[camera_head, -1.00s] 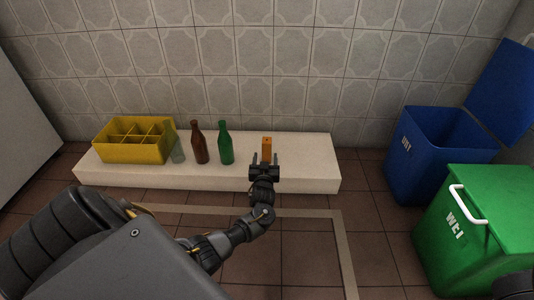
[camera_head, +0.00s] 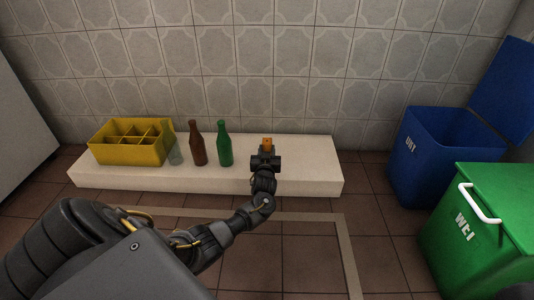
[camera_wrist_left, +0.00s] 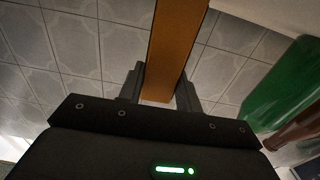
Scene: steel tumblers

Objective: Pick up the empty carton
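The carton (camera_head: 267,143) is a narrow orange box on the white ledge, right of the green bottle. Its lower part is hidden behind my left gripper in the head view. My left gripper (camera_head: 265,152) is at the carton, with one finger on each side. In the left wrist view, the carton (camera_wrist_left: 175,50) runs between the fingers of the left gripper (camera_wrist_left: 160,85) and fills the gap; the fingers look closed on its sides. I cannot tell whether it is lifted off the ledge. My right gripper is not in view.
The white ledge (camera_head: 300,165) also holds a yellow divided crate (camera_head: 130,152), a clear bottle (camera_head: 174,150), a brown bottle (camera_head: 198,145) and a green bottle (camera_head: 224,145). A blue bin (camera_head: 430,160) and a green bin (camera_head: 480,240) stand at the right.

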